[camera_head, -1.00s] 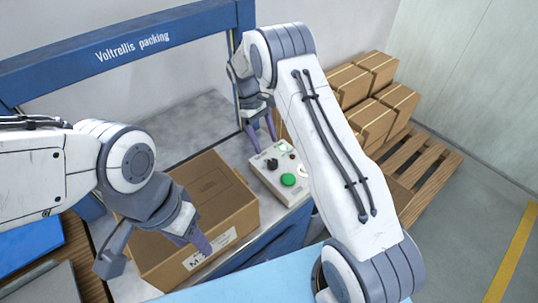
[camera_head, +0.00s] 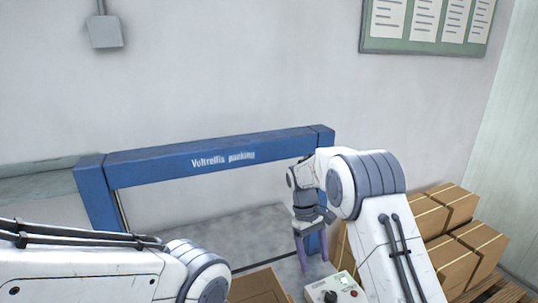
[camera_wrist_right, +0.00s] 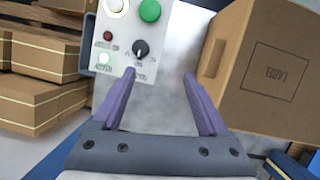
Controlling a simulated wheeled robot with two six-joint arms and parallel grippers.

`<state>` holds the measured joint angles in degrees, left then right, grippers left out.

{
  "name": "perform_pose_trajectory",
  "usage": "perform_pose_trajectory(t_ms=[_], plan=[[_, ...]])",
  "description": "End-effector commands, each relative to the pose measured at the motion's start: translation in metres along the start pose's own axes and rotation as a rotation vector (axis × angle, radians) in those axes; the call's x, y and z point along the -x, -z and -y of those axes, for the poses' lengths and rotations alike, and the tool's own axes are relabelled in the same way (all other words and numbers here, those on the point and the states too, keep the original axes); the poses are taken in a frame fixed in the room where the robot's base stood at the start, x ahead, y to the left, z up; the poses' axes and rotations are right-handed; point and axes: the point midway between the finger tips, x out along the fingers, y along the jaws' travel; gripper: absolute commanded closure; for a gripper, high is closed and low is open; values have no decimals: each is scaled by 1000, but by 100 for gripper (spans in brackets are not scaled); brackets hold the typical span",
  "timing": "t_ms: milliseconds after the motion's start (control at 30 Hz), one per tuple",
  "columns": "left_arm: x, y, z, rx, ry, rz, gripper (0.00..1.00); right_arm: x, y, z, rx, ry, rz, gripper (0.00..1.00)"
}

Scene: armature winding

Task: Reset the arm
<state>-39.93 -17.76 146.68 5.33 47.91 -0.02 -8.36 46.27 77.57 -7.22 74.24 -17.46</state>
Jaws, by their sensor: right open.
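My right gripper (camera_head: 313,250) is in front of the blue frame, beside the control box (camera_head: 335,291). In the right wrist view my right gripper (camera_wrist_right: 163,82) is open, with nothing between its two purple fingers. The control box (camera_wrist_right: 118,65) shows there with a green button, a black knob, a small red lamp and a lit pale green lamp. The left fingertip overlaps the box's lower edge in that view; whether it touches cannot be told. My left arm comes in at the lower left of the head view, but its gripper is outside the frame.
A blue frame marked "Voltrellis packing" (camera_head: 215,157) spans the station. A cardboard box (camera_wrist_right: 270,65) lies right of the gripper in the wrist view. Stacked cartons (camera_head: 455,245) stand on a pallet at the right. A notice board (camera_head: 425,48) hangs on the wall.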

Motion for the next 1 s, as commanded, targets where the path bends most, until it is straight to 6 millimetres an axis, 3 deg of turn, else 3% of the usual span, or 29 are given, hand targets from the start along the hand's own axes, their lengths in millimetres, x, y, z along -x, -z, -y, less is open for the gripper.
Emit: perform_pose_trajectory(t_ms=[33, 200, 367, 500, 600, 733, 1000], plan=[[0, 0, 0, 0, 0, 0, 50, 18, -10, 25, 19, -9, -32, 23], [0, 0, 0, 0, 0, 0, 50, 51, -56, 103, 58, -16, -134, 23], [0, 0, 0, 0, 0, 0, 50, 59, -115, 166, 92, -5, -227, 23], [0, 0, 0, 0, 0, 0, 50, 48, -170, 205, 119, 15, -300, 23], [0, 0, 0, 0, 0, 0, 50, 34, -204, 222, 133, 32, -339, 23], [0, 0, 0, 0, 0, 0, 50, 19, -232, 234, 142, 50, -371, 23], [0, 0, 0, 0, 0, 0, 50, 9, -245, 238, 144, 60, -384, 23]])
